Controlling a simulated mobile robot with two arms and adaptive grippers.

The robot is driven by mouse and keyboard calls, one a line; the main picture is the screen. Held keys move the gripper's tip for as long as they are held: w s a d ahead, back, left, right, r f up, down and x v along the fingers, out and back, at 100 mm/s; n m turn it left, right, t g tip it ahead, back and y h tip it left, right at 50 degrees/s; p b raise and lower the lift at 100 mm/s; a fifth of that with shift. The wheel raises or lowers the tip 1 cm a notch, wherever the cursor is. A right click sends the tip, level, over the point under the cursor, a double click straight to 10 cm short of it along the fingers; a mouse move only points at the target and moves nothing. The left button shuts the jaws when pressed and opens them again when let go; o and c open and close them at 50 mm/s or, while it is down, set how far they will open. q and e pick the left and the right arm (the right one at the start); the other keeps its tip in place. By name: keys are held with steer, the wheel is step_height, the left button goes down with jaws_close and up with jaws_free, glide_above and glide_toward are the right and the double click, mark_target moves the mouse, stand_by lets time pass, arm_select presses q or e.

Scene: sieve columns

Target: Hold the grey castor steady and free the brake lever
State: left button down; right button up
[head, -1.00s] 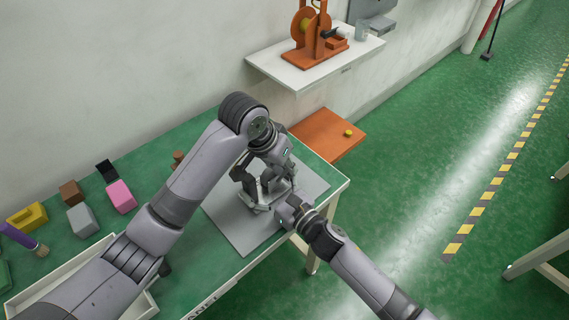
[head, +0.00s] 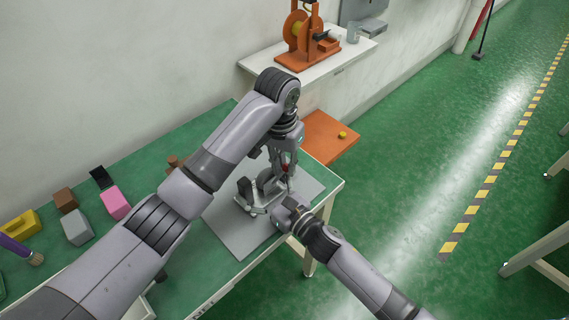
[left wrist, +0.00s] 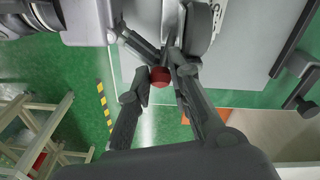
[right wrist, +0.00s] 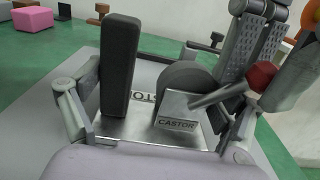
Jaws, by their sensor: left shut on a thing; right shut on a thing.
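The grey castor (head: 264,183) stands on the grey mat (head: 233,230); the right wrist view shows its metal body with a CASTOR label (right wrist: 180,123) and a dark upright pad (right wrist: 119,65). My right gripper (right wrist: 158,135) is shut on the castor's base, one finger on each side. The brake lever (right wrist: 218,94) is a grey rod with a red knob, sticking out from beside the wheel. My left gripper (left wrist: 158,74) is shut on the lever's red knob (left wrist: 160,77), above the castor's right side. The castor's far side is partly hidden.
The castor is near the right end of the green table (head: 130,165). Pink (head: 116,203), grey, brown and yellow blocks lie to the left.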

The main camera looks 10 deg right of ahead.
mark_target(282, 172)
arm_select(q)
steer(key=shift+f, duration=0.15)
arm_select(e)
steer(key=shift+s+a, duration=0.15)
steer(key=shift+a, duration=0.1)
arm_select(q)
steer(key=c, duration=1.9)
jaws_free()
steer(key=o, duration=0.4)
arm_select(e)
steer(key=shift+d, duration=0.1)
arm_select(q)
steer(key=shift+o, duration=0.2)
arm_select(e)
steer(key=shift+d, duration=0.1)
arm_select(q)
step_height(282, 172, up, 12)
steer(key=shift+s+a, duration=0.2)
steer(key=shift+a, duration=0.25)
arm_select(e)
steer(key=o, duration=1.2)
